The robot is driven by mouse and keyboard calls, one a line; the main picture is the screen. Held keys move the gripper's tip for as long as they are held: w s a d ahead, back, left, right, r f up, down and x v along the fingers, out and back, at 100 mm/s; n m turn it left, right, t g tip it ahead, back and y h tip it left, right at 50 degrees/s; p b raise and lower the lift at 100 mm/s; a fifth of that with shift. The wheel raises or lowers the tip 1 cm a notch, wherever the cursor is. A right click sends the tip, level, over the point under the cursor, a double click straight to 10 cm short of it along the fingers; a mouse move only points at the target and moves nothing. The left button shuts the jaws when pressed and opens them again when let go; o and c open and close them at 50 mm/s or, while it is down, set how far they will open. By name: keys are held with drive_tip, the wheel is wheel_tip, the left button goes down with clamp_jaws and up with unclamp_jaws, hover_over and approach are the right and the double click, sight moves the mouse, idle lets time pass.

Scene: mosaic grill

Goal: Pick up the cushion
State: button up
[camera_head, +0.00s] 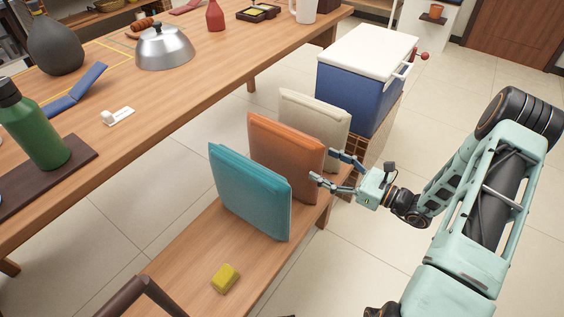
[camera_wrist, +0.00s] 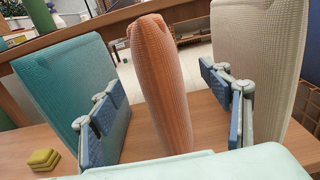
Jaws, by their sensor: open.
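Three cushions stand upright in a row on a wooden bench (camera_head: 190,262): a teal one (camera_head: 248,195) in front, an orange one (camera_head: 285,150) in the middle and a cream one (camera_head: 315,120) behind. My gripper (camera_head: 324,167) is open at the right edge of the orange cushion. In the wrist view the orange cushion (camera_wrist: 163,85) stands between the two open fingers of my gripper (camera_wrist: 165,112), with gaps on both sides. The left finger is near the teal cushion (camera_wrist: 72,85), and the right finger overlaps the cream cushion (camera_wrist: 262,60) in the picture.
A yellow sponge-like block (camera_head: 225,278) lies on the bench. A blue cooler with a white lid (camera_head: 365,75) stands beyond the cream cushion. A long wooden table (camera_head: 190,90) runs behind the bench, with a green bottle (camera_head: 35,130) and a metal dome (camera_head: 164,48) on it.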

sight(308, 159)
drive_tip(key=shift+w+a+f, duration=0.15)
drive_tip(key=shift+a+f, duration=0.15)
drive_tip(key=shift+a, duration=0.05)
drive_tip(key=b+x, duration=0.1)
drive_tip(key=x, duration=0.4)
drive_tip(key=shift+a, duration=0.1)
drive_tip(key=b+x, duration=0.1)
drive_tip(key=x, duration=0.3)
drive_tip(key=shift+a+f+b, duration=0.15)
drive_tip(key=shift+a+b, duration=0.05)
drive_tip(key=shift+b, duration=0.1)
drive_tip(key=shift+w+a, duration=0.3)
drive_tip(key=c, duration=1.9)
